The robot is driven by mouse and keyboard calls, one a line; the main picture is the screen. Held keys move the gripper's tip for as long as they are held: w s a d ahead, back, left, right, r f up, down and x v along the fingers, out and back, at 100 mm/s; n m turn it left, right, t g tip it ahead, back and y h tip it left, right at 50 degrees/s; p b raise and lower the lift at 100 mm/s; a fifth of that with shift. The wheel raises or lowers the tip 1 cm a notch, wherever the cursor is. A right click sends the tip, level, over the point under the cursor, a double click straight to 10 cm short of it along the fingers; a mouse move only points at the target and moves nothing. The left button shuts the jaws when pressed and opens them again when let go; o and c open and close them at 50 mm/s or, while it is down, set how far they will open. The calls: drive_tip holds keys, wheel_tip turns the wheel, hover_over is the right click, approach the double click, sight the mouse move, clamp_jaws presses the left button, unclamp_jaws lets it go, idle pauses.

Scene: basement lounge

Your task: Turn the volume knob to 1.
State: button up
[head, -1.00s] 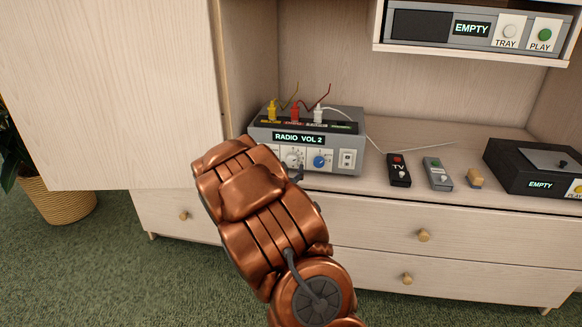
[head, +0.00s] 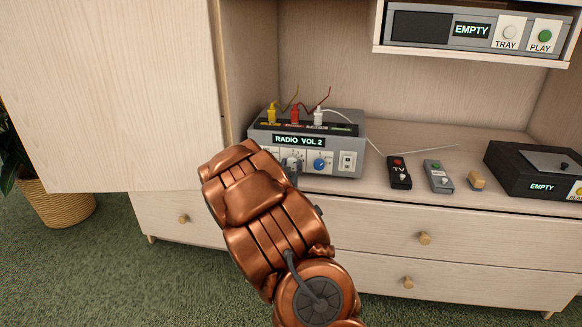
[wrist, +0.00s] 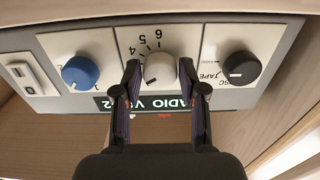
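The grey radio unit (head: 352,128) stands on the cabinet shelf, and its display (head: 299,141) reads "RADIO VOL 2". In the wrist view, where the front panel appears upside down, the white-grey knob (wrist: 159,69) sits in the middle, on a scale with 4, 5 and 6 legible. My gripper (wrist: 160,76) is open with one fingertip on each side of this knob, with slight gaps showing. Whether a finger touches it is hard to tell. In the head view my arm covers the left part of the panel and most of the gripper.
A blue knob (wrist: 80,72) and a black TAPE selector (wrist: 241,67) flank the white knob closely. Yellow, red and white plugs (head: 318,117) with wires stand on top of the unit. Two remotes (head: 399,172) (head: 438,176) and a black player (head: 530,168) lie to the right.

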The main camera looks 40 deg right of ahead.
drive_tip(key=c, duration=0.6)
drive_tip(key=shift+c, duration=0.2)
drive_tip(key=shift+r+n+p, duration=0.15)
drive_tip(key=shift+n+p, duration=0.25)
drive_tip(key=shift+p, duration=0.3)
drive_tip(key=n+p, duration=0.3)
drive_tip(key=shift+n+p, duration=0.85)
drive_tip(key=shift+n, duration=0.05)
drive_tip(key=shift+f, duration=0.2)
drive_tip(key=o, duration=1.1)
drive_tip(key=shift+o, duration=0.2)
